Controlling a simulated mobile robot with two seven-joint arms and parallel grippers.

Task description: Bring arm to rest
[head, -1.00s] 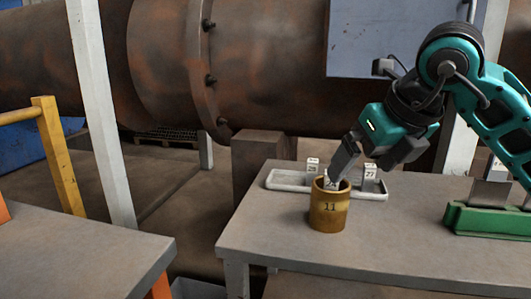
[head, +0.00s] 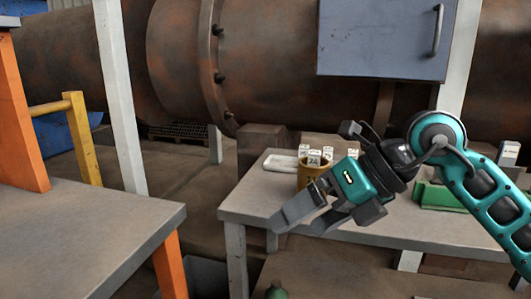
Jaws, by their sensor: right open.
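My right gripper (head: 300,222) is open and empty, its two grey fingers pointing down and left over the front edge of the grey table (head: 255,207). It is apart from the brown pot (head: 308,177), which stands behind it on the table. The gripper hides the pot's lower right part. A white block marked 24 (head: 314,158) sticks up from the pot's mouth. My left gripper is not in view.
A pale tray (head: 280,164) and several white blocks stand behind the pot. A green holder (head: 436,196) is at the right, partly behind my right arm. Another grey table (head: 80,235) with orange legs is at the left, with a floor gap between.

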